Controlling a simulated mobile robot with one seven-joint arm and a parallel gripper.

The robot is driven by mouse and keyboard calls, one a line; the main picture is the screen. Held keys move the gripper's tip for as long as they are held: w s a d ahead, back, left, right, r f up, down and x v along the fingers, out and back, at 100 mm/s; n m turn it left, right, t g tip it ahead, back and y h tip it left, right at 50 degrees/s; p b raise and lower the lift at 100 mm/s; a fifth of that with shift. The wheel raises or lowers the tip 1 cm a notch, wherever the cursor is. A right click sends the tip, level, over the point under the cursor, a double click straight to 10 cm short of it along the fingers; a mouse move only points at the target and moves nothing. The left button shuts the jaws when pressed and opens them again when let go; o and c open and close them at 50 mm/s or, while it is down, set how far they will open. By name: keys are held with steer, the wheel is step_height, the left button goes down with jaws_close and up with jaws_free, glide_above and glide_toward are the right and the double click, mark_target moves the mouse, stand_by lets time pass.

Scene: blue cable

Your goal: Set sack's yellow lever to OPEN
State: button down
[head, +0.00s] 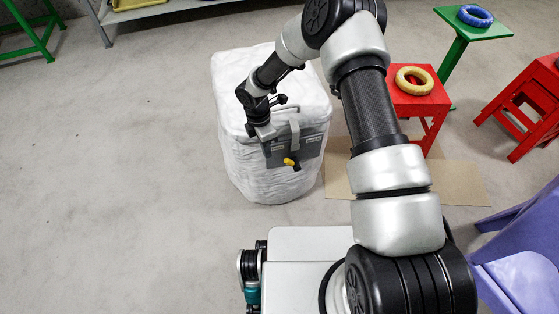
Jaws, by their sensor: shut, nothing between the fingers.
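The white sack (262,178) stands on the floor ahead, a rounded block with a wrinkled surface. A grey panel (310,147) sits on its front near the top edge. A small yellow lever (290,162) sticks out at the lower part of the panel, with a dark end beside it. Any OPEN marking is too small to read. My arm reaches over from the right and covers the sack's right rear.
A red stool (424,106) with a yellow ring (414,80) stands right of my arm. Behind it is a green stand (478,28) with a blue ring (475,15). Another red stool (528,105) and a purple chair (522,250) are at right. Floor at left is clear.

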mark_target(291, 161)
step_height(291, 161, down, 10)
steer(key=d+b, duration=0.1)
steer(key=b, duration=0.1)
steer(key=shift+w+d+r, duration=0.25)
steer(key=shift+d+r, duration=0.05)
steer(key=shift+d, duration=0.25)
steer(key=shift+w+d+r, duration=0.2)
steer(key=shift+d+r, duration=0.05)
steer(key=shift+d, duration=0.3)
steer(key=shift+w+d+r, duration=0.25)
steer(key=shift+d+r, duration=0.05)
steer(key=shift+d, duration=0.25)
steer(key=shift+d+r, duration=0.1)
steer(key=shift+d, duration=0.05)
